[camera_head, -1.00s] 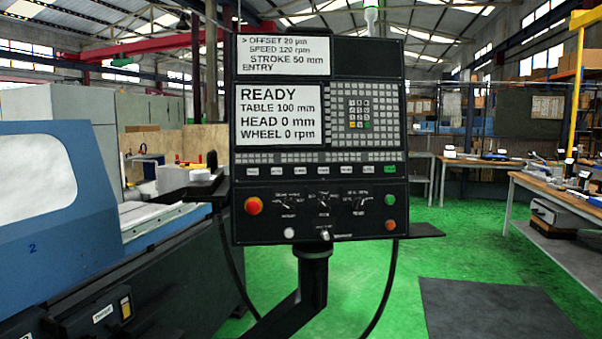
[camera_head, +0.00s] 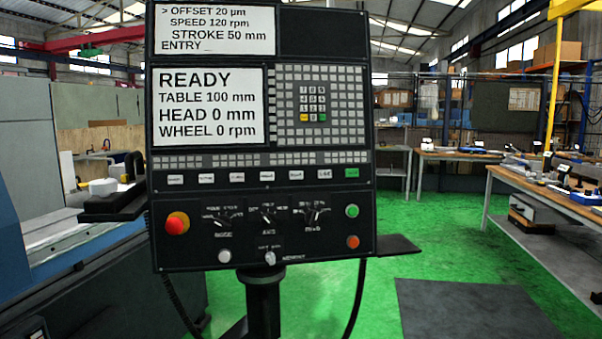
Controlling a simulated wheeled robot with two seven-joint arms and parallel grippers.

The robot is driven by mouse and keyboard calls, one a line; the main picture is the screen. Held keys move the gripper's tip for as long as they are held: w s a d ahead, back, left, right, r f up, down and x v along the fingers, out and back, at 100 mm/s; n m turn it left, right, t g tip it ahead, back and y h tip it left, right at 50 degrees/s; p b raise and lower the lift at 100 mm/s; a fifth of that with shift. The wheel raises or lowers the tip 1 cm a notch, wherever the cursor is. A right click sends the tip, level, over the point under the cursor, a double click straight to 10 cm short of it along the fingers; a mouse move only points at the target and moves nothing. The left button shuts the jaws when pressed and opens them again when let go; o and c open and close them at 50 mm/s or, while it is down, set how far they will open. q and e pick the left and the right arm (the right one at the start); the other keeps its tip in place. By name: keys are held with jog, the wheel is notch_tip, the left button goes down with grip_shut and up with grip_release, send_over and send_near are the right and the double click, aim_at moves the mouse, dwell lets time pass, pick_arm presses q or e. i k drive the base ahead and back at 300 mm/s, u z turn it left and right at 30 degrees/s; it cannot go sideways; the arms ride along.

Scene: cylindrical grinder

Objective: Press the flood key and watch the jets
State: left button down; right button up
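The control panel (camera_head: 262,215) of the grinder stands upright on a post in the middle of the head view. Its screen (camera_head: 209,107) reads READY, TABLE 100 mm, HEAD 0 mm, WHEEL 0 rpm. A smaller screen (camera_head: 215,30) above reads OFFSET 20 µm, SPEED 120 rpm, STROKE 50 mm, ENTRY. Below the screens runs a row of white labelled keys (camera_head: 236,177) with a green key (camera_head: 351,173) at its right end. The labels are too small to read, so I cannot tell which is the flood key. No jets are visible. Neither of my grippers is in view.
A red knob (camera_head: 177,223), rotary switches (camera_head: 267,216), a green button (camera_head: 351,211) and an orange button (camera_head: 352,242) sit low on the panel. The blue machine (camera_head: 62,245) is at left. A workbench (camera_head: 560,190) stands right. Green floor (camera_head: 430,258) lies between.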

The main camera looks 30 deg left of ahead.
aim_at(238, 177)
jog(key=u, duration=0.25)
jog(key=i, duration=0.9)
jog(key=u, duration=0.5)
